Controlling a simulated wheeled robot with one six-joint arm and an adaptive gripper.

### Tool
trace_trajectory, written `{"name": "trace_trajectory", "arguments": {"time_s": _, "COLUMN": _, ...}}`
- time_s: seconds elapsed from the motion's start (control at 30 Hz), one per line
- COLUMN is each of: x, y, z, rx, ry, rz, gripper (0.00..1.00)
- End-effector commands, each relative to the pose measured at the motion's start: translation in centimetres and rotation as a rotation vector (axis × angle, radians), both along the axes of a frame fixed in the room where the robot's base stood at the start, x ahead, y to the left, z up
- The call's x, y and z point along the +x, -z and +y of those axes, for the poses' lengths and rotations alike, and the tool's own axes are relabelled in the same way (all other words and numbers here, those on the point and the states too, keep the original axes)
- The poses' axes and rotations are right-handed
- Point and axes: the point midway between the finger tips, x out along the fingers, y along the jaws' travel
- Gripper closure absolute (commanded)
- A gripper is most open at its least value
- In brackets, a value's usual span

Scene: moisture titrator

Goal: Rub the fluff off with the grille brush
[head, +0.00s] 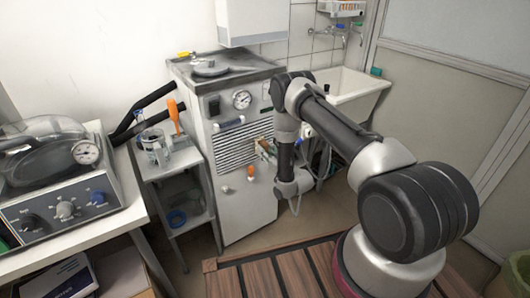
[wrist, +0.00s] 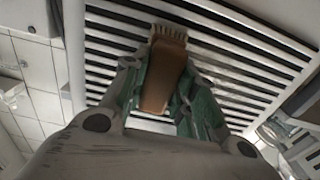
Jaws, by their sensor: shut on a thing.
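The grille (wrist: 240,45) is a panel of pale slats with dark gaps. In the head view, the grille (head: 233,150) is on the front of a grey metal cabinet. My gripper (wrist: 161,72) is shut on the grille brush (wrist: 163,78), which has a brown handle and short pale bristles at its far end. The bristles lie over the slats; I cannot tell whether they touch. In the head view my gripper (head: 264,149) is at the right part of the grille.
A small shelf stand (head: 176,160) is close on the left. A sink (head: 352,90) is behind on the right.

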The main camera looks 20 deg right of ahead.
Motion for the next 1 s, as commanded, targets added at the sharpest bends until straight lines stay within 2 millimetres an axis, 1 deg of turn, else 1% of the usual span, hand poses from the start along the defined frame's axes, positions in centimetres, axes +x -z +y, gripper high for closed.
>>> {"name": "trace_trajectory", "arguments": {"time_s": 0.23, "x": 0.6, "y": 0.0, "z": -2.0, "rx": -0.001, "ry": 0.002, "rz": -0.001, "gripper": 1.00}}
{"name": "trace_trajectory", "arguments": {"time_s": 0.3, "x": 0.6, "y": 0.0, "z": -1.7, "rx": 0.000, "ry": 0.000, "rz": -0.001, "gripper": 1.00}}
{"name": "trace_trajectory", "arguments": {"time_s": 0.43, "x": 0.7, "y": 0.0, "z": -2.1, "rx": 0.000, "ry": 0.001, "rz": -0.001, "gripper": 1.00}}
{"name": "trace_trajectory", "arguments": {"time_s": 0.8, "x": 1.5, "y": 0.0, "z": -4.9, "rx": 0.000, "ry": 0.001, "rz": -0.001, "gripper": 1.00}}
{"name": "trace_trajectory", "arguments": {"time_s": 1.0, "x": 1.5, "y": 0.0, "z": -5.0, "rx": 0.000, "ry": 0.001, "rz": -0.001, "gripper": 1.00}}
